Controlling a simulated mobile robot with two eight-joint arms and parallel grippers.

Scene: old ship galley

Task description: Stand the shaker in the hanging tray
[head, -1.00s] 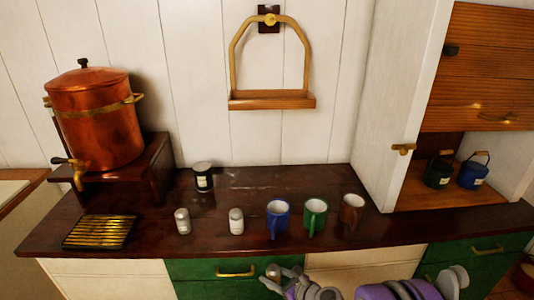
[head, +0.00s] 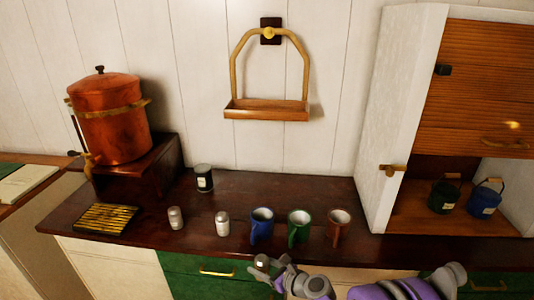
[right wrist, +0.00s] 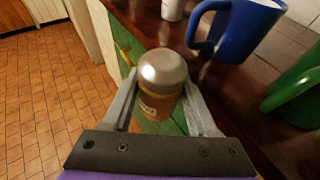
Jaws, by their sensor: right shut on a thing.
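My right gripper (head: 264,267) is shut on a shaker (head: 261,261) in front of the counter's front edge. In the right wrist view the held shaker (right wrist: 160,85) stands between the two fingers; it has a domed silver cap and an amber, labelled body. The hanging tray (head: 266,113) is a wooden shelf on a curved handle, hung from a brass knob on the white wall. It looks empty and is well above and behind my right gripper. My left gripper is not in view.
On the dark counter (head: 290,188) stand two other shakers (head: 175,217) (head: 222,223), a dark jar (head: 204,178), a blue mug (head: 261,225), a green mug (head: 299,226) and a brown mug (head: 338,228). A copper urn (head: 110,122) is left; an open cabinet (head: 455,215) is right.

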